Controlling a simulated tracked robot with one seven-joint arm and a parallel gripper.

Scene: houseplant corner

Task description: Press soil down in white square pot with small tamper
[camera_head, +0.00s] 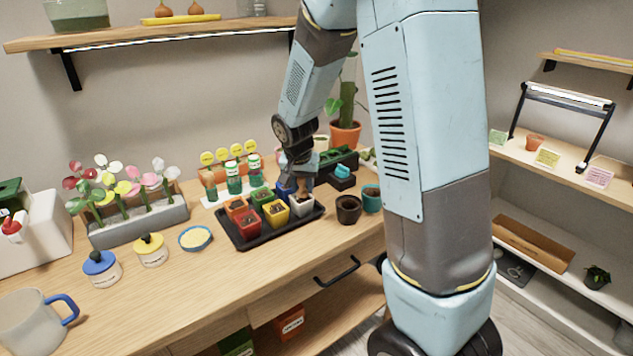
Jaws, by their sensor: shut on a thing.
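The white square pot (302,208) stands at the right end of the black tray (240,240), among several small coloured square pots. My gripper (300,184) points down right above the white pot. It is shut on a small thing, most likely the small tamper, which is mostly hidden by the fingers. Dark soil shows at the pot's mouth beneath the gripper. I cannot tell whether the tamper touches the soil.
Red (251,223), yellow (275,213) and blue pots (283,190) crowd the tray beside the white one. A dark round pot (348,209) and a teal pot (372,198) stand to the right.

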